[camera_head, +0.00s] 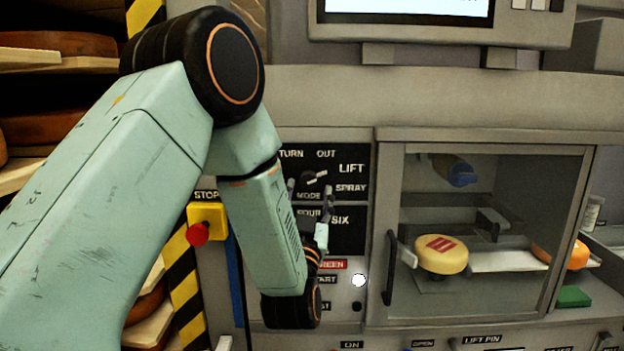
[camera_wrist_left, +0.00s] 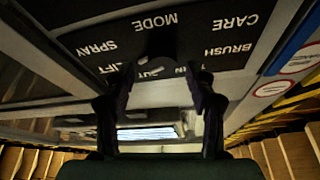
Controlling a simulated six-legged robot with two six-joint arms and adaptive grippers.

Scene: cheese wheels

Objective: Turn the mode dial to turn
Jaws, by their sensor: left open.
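The mode dial (camera_head: 314,178) is a small dark knob with a light mark, on a black panel (camera_head: 347,238) with white labels including TURN, OUT, LIFT and SPRAY. Its light mark appears to slant to the upper right; I cannot tell the exact setting. My left gripper (camera_head: 309,188) is open, with its fingers pointing up, one on either side of the dial. In the left wrist view the panel appears upside down, with the dark dial (camera_wrist_left: 160,67) between the spread fingers of the gripper (camera_wrist_left: 158,92). I cannot tell whether they touch it. My right gripper is not in view.
A yellow box with a red stop button (camera_head: 198,234) is left of the panel. To the right is a glass-fronted chamber with a dark handle (camera_head: 391,267) and a yellow cheese wheel (camera_head: 441,256) inside. A screen (camera_head: 408,10) is above. Shelves of cheese stand at the left.

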